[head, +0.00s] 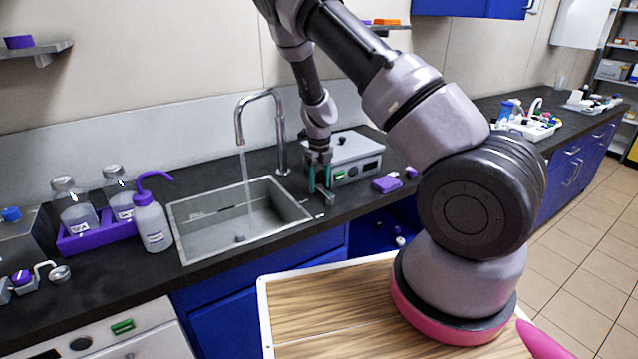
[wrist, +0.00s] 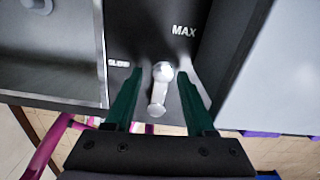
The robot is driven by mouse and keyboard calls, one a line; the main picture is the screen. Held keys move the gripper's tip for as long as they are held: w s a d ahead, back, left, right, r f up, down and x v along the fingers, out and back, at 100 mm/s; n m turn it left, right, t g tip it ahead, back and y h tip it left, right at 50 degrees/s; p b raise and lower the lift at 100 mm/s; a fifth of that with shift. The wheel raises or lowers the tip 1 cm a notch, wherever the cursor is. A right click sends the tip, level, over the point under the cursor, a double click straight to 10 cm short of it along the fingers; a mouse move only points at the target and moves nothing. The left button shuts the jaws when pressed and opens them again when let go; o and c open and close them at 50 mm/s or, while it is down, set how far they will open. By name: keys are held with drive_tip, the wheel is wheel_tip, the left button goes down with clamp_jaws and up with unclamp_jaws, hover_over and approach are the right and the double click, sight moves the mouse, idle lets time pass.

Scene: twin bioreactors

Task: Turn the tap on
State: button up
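The tap (head: 279,125) is a curved metal spout behind the sink (head: 185,225). A thin stream of water runs from it into the basin. In the wrist view, the tap's small silver lever (wrist: 157,95) stands on the dark counter near labels that read "MAX" and what looks like "SLOW". My gripper (wrist: 160,76) has its two green fingers open, one on each side of the lever, with a visible gap on both sides. In the head view, my gripper (head: 319,184) reaches down to the counter right of the sink; the lever is mostly hidden there.
A grey device (head: 352,150) stands just behind my gripper, and a purple box (head: 386,184) lies to its right. A purple-capped wash bottle (head: 152,225) and a purple rack (head: 95,238) with bottles stand left of the sink. The counter's front edge is close to my gripper.

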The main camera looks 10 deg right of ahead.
sight(319, 187)
wheel_tip(319, 187, up, 11)
idle(0.6)
drive_tip(key=shift+f, duration=0.1)
